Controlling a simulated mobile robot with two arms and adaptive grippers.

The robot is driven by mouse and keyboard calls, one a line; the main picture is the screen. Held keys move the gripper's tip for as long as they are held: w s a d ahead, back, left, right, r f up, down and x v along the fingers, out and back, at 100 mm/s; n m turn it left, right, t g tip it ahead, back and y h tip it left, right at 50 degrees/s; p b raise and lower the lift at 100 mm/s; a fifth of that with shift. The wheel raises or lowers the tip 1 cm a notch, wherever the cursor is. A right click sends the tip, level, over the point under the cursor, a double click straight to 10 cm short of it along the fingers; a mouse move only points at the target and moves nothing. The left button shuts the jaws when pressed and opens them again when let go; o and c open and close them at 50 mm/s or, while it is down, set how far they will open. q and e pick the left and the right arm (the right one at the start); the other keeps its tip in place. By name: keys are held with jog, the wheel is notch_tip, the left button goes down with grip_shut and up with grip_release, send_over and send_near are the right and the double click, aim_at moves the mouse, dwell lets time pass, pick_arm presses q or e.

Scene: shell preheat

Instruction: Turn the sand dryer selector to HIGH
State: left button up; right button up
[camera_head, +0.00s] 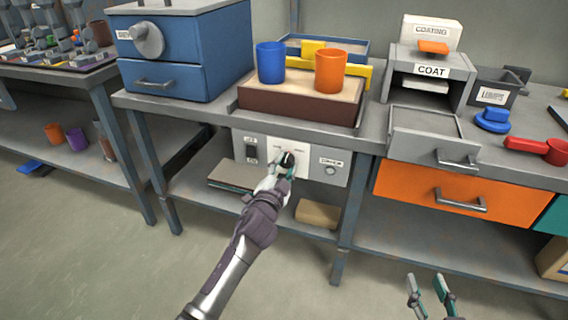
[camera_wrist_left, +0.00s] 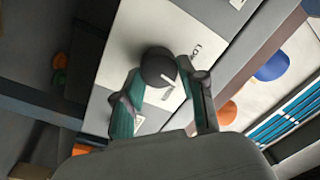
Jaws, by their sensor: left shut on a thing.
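The selector is a round black knob (camera_head: 288,160) on a white plate in the grey control panel (camera_head: 308,171) under the bench edge. In the left wrist view the knob (camera_wrist_left: 158,67) shows a pale pointer mark on its face. My left gripper (camera_head: 283,163) is at the panel with its teal fingers shut on the knob, one finger on either side. The left wrist view shows the same fingers (camera_wrist_left: 160,95). The lettering beside the knob is too small to read. My right gripper (camera_head: 428,288) is open and empty, low at the bottom right, away from the panel.
A black switch (camera_head: 252,152) and a small round button (camera_head: 331,171) flank the knob on the panel. Above stand a brown sand tray (camera_head: 298,112) with blue (camera_head: 271,62) and orange cups (camera_head: 331,71), and a blue cabinet (camera_head: 190,48). An open grey drawer (camera_head: 434,150) juts out right.

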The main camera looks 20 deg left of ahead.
pick_arm(q)
jog(key=m, duration=0.3)
jog(key=shift+m+p, duration=0.3)
jog(key=shift+m, duration=0.1)
jog(key=shift+f+m+h, duration=0.1)
jog(key=shift+m+h, duration=0.2)
jog(key=shift+m, duration=1.5)
pick_arm(e)
jog(key=shift+s+d+f+g+h, duration=0.25)
jog(key=shift+s+f+g, duration=0.25)
jog(key=shift+f, duration=0.35)
jog(key=shift+s+d+f+g+h, duration=0.2)
jog(key=shift+s+f+g, duration=0.15)
jog(key=shift+f+g, duration=0.45)
jog(key=shift+s+d+f+g+h, duration=0.15)
jog(key=shift+s+d+f+g, duration=0.2)
jog(key=shift+f, duration=0.6)
pick_arm(q)
jog(key=shift+p, duration=0.3)
pick_arm(e)
jog(key=shift+s+f, duration=0.1)
jog(key=shift+s, duration=0.05)
pick_arm(q)
jog(key=o, duration=1.1)
jog(key=shift+o, duration=0.2)
jog(key=shift+s, duration=0.1)
jog(key=s, duration=1.1)
jog(key=shift+s+a+f, duration=0.15)
jog(key=shift+s+f, duration=0.25)
jog(key=shift+f, duration=0.05)
